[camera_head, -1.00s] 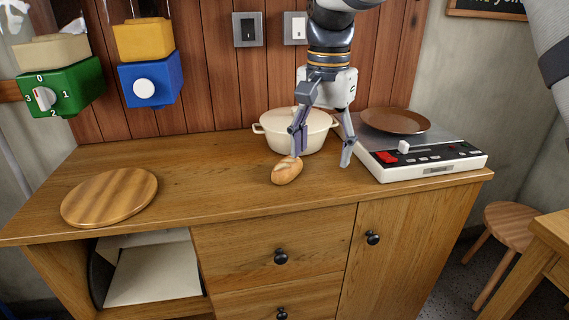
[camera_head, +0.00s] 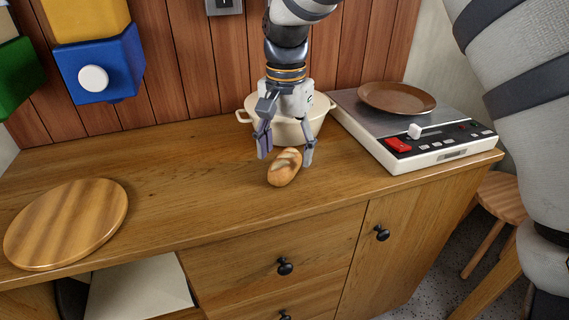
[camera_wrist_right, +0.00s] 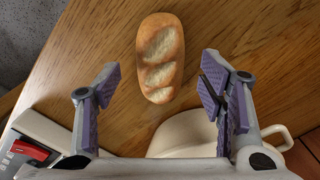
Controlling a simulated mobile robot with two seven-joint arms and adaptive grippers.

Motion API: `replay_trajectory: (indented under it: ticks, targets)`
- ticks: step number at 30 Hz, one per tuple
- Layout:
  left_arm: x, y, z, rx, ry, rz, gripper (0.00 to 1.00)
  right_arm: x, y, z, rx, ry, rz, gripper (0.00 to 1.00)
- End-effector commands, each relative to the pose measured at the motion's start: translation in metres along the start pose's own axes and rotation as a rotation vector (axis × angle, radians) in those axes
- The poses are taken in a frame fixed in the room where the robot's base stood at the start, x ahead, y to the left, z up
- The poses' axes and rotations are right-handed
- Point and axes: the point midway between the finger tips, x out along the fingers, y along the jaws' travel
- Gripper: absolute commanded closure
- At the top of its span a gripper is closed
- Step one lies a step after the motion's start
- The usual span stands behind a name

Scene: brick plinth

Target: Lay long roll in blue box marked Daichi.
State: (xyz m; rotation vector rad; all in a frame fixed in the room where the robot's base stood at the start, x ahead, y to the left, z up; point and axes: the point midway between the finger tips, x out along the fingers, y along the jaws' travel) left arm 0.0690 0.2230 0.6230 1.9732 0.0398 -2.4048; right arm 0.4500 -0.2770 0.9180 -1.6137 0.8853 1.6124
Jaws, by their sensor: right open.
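The long roll (camera_head: 284,168) is a small golden loaf with pale slashes, lying on the wooden cabinet top in front of the cream pot. My right gripper (camera_head: 286,155) is open above and just behind the roll, its fingers to either side. In the right wrist view the roll (camera_wrist_right: 160,58) lies beyond the open, empty fingertips (camera_wrist_right: 158,82), roughly centred between them and apart from both. A blue box (camera_head: 100,66) with a white round knob hangs at the upper left. No name is readable on it, so I cannot tell whether it is Daichi's. My left gripper is out of view.
The cream pot (camera_head: 246,106) stands close behind my right gripper. A hotplate (camera_head: 440,146) with a brown plate (camera_head: 397,97) is to the right. A round wooden board (camera_head: 66,222) lies at the left. The cabinet top (camera_head: 190,175) between board and roll is clear.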

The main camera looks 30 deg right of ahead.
Motion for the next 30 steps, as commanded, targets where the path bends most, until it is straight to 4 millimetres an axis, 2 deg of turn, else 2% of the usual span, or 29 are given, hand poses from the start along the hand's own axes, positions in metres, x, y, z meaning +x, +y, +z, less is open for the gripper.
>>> replay_trajectory:
  ticks: [1,4,11,14,17,18,30]
  targets:
    - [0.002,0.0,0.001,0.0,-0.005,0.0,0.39,0.012,0.0,0.0,0.0,-0.004,0.005,0.37]
    - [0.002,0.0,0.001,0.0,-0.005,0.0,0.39,0.025,0.0,0.0,-0.001,-0.002,0.003,0.37]
    - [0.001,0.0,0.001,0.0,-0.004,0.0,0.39,0.027,-0.001,-0.001,0.0,0.0,-0.001,0.37]
    - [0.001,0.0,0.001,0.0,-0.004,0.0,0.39,0.027,-0.001,-0.001,0.0,0.0,0.0,0.55]
    - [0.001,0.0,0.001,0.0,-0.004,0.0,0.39,0.027,0.0,-0.001,0.0,0.0,0.0,0.77]
    - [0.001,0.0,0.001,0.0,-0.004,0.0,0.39,0.027,0.0,-0.001,0.0,0.0,0.0,0.8]
    - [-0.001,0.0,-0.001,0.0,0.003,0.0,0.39,0.023,0.001,0.0,0.0,0.001,-0.002,0.8]
